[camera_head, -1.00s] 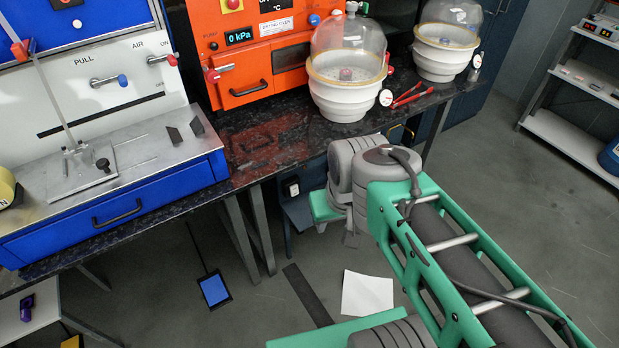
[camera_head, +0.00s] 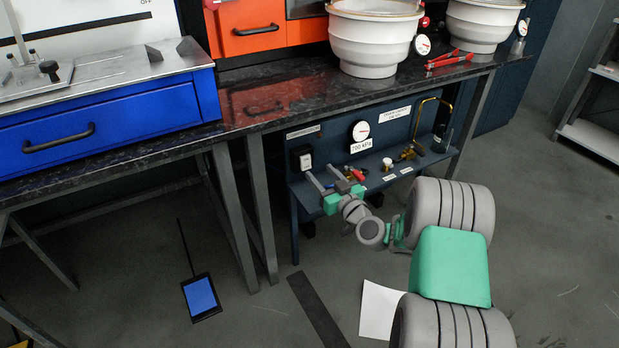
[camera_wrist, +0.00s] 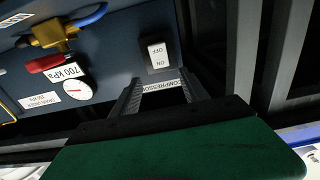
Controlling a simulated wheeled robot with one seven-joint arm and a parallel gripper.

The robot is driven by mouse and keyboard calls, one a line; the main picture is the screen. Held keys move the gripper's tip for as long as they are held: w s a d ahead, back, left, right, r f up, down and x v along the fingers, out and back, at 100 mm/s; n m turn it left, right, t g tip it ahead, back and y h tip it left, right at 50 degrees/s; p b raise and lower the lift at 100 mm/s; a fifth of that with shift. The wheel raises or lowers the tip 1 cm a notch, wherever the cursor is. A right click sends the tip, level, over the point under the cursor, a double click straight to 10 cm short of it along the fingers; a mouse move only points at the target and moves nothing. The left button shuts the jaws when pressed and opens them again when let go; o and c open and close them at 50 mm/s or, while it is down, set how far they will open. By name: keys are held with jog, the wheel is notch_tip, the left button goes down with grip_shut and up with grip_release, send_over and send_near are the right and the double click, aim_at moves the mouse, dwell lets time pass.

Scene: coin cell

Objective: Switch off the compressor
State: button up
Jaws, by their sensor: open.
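The compressor switch (camera_head: 305,160) is a white rocker in a black housing on the dark blue panel under the bench. In the wrist view the white rocker (camera_wrist: 157,55) has OFF at its upper end and ON at its lower end, with the picture turned over. Which end is pressed in, I cannot tell. The COMPRESSOR label (camera_wrist: 160,86) shows between the fingers. My gripper (camera_head: 322,173) is open and empty, just in front of the panel near the switch. It also shows in the wrist view (camera_wrist: 160,76), its fingers pointing toward the switch, with no visible contact.
A pressure gauge (camera_head: 361,130) marked 700 kPa, a red-handled valve (camera_head: 357,175) and brass fittings (camera_head: 408,152) are right of the switch. The black bench top (camera_head: 285,100) overhangs the panel. A bench leg (camera_head: 261,205) stands close on the left.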

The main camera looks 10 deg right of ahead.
aim_at(306, 157)
jog(key=b+x, duration=0.1)
jog(key=x, duration=0.6)
jog(key=shift+w+a+r, duration=0.1)
jog(key=shift+w, duration=0.05)
jog(key=shift+c, duration=0.4)
grip_shut()
